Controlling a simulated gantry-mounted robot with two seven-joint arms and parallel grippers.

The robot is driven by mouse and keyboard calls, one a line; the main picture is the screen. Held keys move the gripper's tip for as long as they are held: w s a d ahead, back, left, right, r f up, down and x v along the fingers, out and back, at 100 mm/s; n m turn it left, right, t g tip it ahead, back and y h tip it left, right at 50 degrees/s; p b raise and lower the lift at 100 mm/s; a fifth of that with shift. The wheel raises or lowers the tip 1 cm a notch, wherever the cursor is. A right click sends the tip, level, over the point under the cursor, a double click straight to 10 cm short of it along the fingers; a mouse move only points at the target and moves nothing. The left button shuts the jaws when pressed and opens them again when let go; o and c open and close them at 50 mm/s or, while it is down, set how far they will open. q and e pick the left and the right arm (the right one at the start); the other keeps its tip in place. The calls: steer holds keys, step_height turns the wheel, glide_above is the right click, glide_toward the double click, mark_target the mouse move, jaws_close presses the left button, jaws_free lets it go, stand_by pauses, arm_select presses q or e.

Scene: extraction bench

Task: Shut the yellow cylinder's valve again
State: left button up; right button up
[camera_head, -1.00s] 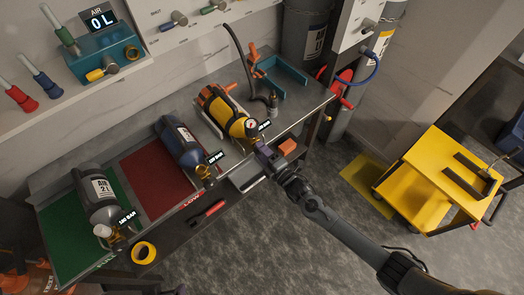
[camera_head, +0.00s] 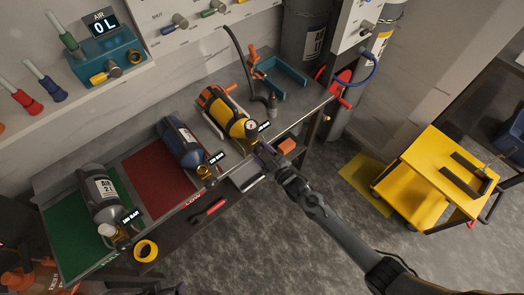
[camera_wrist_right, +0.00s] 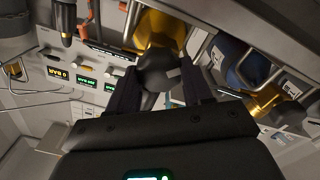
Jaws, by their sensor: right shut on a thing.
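The yellow cylinder (camera_head: 219,107) with dark bands lies on the bench in the head view, its valve end toward the front edge. A round gauge (camera_head: 252,126) sits at that end. My right gripper (camera_head: 264,148) is at the valve end, its arm coming from the lower right. In the right wrist view, the two dark fingers (camera_wrist_right: 158,88) are closed around the dark round valve knob (camera_wrist_right: 158,70), with the yellow cylinder body (camera_wrist_right: 158,28) behind it. The fingers partly hide the knob, and its turn position cannot be read. My left gripper is not clearly seen.
A blue cylinder (camera_head: 181,142) lies just left, by a red mat (camera_head: 158,178). A grey cylinder (camera_head: 102,192) lies on a green mat (camera_head: 70,238). A yellow cart (camera_head: 450,170) is at right.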

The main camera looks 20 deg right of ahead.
steer(key=m, duration=0.3)
steer(key=m+p, duration=0.1)
steer(key=m, duration=0.2)
steer(key=shift+d+r+m, duration=0.1)
steer(key=shift+m, duration=0.2)
steer(key=m+p, duration=0.1)
steer(key=m, duration=0.5)
steer(key=shift+d, duration=0.1)
steer(key=m+p, duration=0.1)
steer(key=m, duration=0.5)
steer(key=shift+w+m+p, duration=0.1)
steer(key=shift+m+p, duration=0.2)
steer(key=shift+p, duration=0.1)
steer(key=m, duration=0.3)
steer(key=m+p, duration=0.1)
steer(key=m, duration=0.1)
steer(key=shift+f+m, duration=0.2)
steer(key=shift+m, duration=0.9)
steer(key=shift+f, duration=0.1)
steer(key=o, duration=1.1)
steer(key=shift+c, duration=0.2)
